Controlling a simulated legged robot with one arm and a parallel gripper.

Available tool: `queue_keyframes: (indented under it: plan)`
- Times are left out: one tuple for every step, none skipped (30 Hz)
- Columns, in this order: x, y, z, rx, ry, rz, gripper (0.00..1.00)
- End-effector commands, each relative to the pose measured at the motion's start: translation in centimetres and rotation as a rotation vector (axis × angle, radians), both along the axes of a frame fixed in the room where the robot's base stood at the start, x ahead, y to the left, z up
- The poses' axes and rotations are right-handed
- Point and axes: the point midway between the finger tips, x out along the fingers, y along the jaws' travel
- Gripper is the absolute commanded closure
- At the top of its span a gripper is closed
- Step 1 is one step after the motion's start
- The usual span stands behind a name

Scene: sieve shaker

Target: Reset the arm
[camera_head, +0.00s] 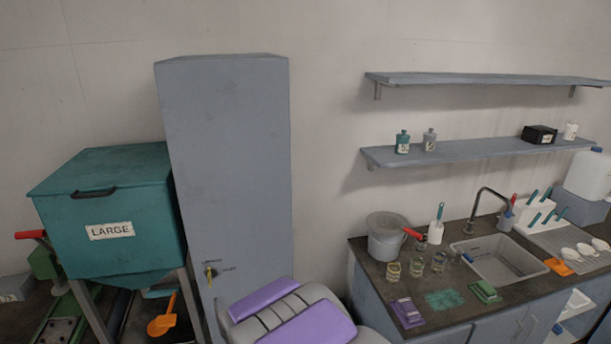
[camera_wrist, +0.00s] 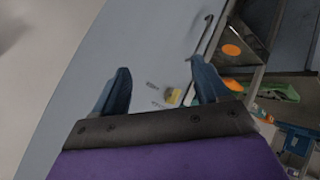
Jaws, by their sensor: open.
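My arm with purple panels shows at the bottom middle of the head view; its gripper end cannot be made out there. In the wrist view my gripper (camera_wrist: 160,88) has two blue fingers standing wide apart, with nothing between them. It faces the grey cabinet (camera_wrist: 130,55), which also stands tall in the head view (camera_head: 230,160). A small yellow switch (camera_wrist: 173,97) on the cabinet shows beyond the fingers, near the right one. In the head view the switch (camera_head: 210,272) is low on the cabinet's front.
A teal bin marked LARGE (camera_head: 110,205) stands left of the cabinet, with an orange scoop (camera_head: 162,318) below. At right, a counter (camera_head: 375,270) holds a sink (camera_head: 500,262), a grey bucket (camera_head: 386,240) and several jars. Two shelves (camera_head: 480,150) hang above. Open wall lies between cabinet and shelves.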

Motion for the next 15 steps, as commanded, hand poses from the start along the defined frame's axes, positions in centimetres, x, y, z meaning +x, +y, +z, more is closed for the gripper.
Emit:
queue_keyframes:
  plan:
    - [-0.6, -1.4, 0.5, 0.033, 0.045, -0.03, 0.26]
    - [-1.1, -2.1, 0.7, 0.051, 0.081, -0.048, 0.26]
    - [-1.9, -3.1, 0.8, 0.074, 0.126, -0.072, 0.26]
    - [-2.6, -3.8, 1.0, 0.09, 0.161, -0.091, 0.26]
    - [-3.3, -4.6, 1.3, 0.106, 0.193, -0.109, 0.26]
    - [-4.3, -5.6, 1.4, 0.125, 0.238, -0.136, 0.26]
    - [-5.2, -6.4, 1.6, 0.136, 0.275, -0.156, 0.26]
    - [-6.0, -7.2, 1.8, 0.15, 0.305, -0.178, 0.26]
    - [-7.2, -8.3, 2.0, 0.164, 0.351, -0.207, 0.26]
    - [-8.1, -9.1, 2.1, 0.175, 0.384, -0.229, 0.26]
    - [-9.1, -9.9, 2.3, 0.185, 0.415, -0.253, 0.26]
    - [-10.5, -11.0, 2.4, 0.194, 0.461, -0.284, 0.26]
    - [-11.5, -11.8, 2.6, 0.202, 0.489, -0.31, 0.26]
    - [-12.6, -12.6, 2.8, 0.208, 0.521, -0.335, 0.26]
    - [-14.1, -13.6, 3.0, 0.215, 0.561, -0.369, 0.26]
